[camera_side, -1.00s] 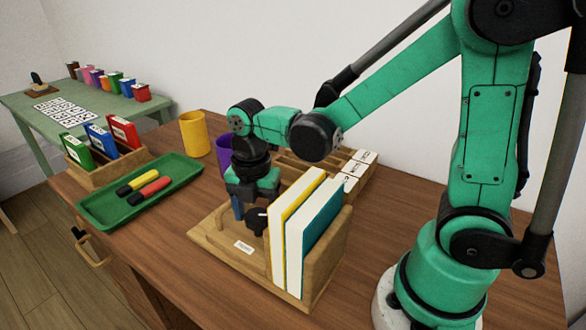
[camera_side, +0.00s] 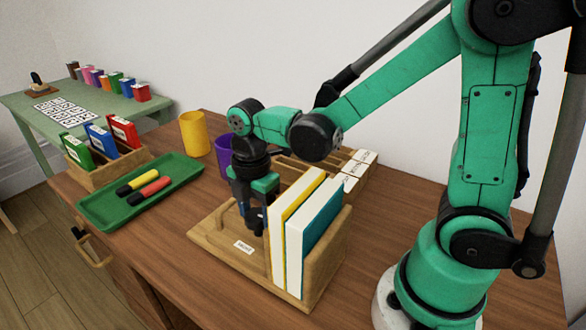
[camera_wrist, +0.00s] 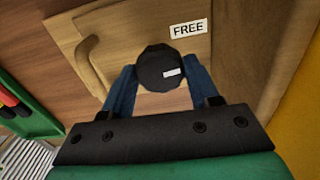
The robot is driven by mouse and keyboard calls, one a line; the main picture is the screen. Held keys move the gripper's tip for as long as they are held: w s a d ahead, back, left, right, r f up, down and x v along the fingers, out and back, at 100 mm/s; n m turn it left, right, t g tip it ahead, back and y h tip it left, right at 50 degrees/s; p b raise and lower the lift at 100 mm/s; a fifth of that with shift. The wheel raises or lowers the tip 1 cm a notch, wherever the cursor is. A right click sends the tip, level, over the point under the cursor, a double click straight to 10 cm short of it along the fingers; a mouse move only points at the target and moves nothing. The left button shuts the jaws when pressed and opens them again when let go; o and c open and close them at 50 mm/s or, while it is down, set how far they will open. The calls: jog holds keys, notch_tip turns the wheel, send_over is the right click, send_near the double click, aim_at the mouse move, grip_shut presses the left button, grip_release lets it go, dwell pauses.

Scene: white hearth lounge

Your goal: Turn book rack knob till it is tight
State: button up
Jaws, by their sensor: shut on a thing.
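The wooden book rack (camera_side: 331,264) stands on the brown table, with a yellow book (camera_side: 292,208) and a teal book (camera_side: 322,226) upright at its right end. Its black round knob (camera_wrist: 160,66) has a white mark, seen right of its middle in the wrist view. My gripper (camera_side: 252,216) points down over the rack base, and its two blue fingers (camera_wrist: 162,80) are shut on the knob from both sides. In the side view the gripper mostly hides the knob. A label (camera_wrist: 188,29) on the base reads FREE; it also shows in the side view (camera_side: 244,247).
A green tray (camera_side: 105,220) with two markers lies left of the rack. A yellow cup (camera_side: 195,134) and a purple cup (camera_side: 223,151) stand behind. A wooden holder with white-labelled blocks (camera_side: 362,157) is behind the books.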

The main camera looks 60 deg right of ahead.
aim_at(257, 214)
jog(key=m, duration=0.3)
jog(key=shift+m, duration=2.1)
jog(key=o, duration=1.3)
jog(key=shift+c, duration=0.2)
jog(key=shift+r, duration=2.8)
